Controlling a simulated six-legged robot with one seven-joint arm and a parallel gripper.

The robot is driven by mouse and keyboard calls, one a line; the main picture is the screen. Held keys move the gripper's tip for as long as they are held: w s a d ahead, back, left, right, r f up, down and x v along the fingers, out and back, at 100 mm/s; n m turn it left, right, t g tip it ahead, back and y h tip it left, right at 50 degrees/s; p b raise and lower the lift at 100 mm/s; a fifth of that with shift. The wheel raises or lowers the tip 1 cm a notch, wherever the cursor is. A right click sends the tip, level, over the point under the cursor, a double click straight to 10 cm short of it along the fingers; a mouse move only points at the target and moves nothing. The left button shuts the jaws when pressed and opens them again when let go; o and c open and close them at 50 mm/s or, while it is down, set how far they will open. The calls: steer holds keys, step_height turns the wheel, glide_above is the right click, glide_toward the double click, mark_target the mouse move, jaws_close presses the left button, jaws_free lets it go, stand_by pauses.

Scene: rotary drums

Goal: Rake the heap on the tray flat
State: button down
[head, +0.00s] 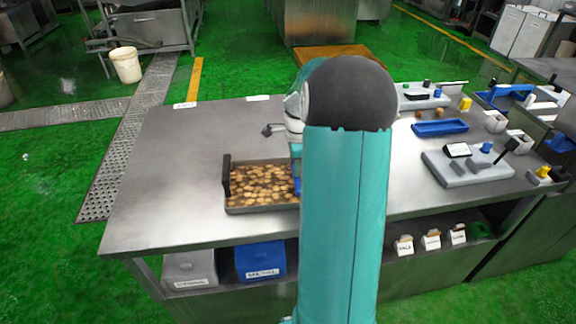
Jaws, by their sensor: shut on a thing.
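A grey metal tray (262,209) with a black upright grip at its left end lies on the steel table, left of my arm. A heap of small tan and brown pieces (262,184) covers its visible floor. My gripper (291,133) is over the tray's right end, mostly hidden behind my arm. It is shut on what looks like the rake, whose grey end (272,129) sticks out to the left. A blue part (297,172) shows below the gripper at the tray's right end; I cannot tell whether it touches the pieces. The tray's right edge is hidden.
The steel table (165,170) is clear left of the tray. To the right are a blue shallow tray (440,128), a grey block with a black handle (468,165) and small white cups (495,122). Labelled grey (190,268) and blue (260,260) bins stand on the shelf below.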

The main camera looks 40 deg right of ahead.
steer(key=shift+s+d, duration=0.3)
steer(key=shift+d, duration=0.05)
glide_above(261, 186)
step_height(261, 186, up, 13)
stand_by(1.6)
steer(key=shift+f, duration=0.1)
stand_by(0.5)
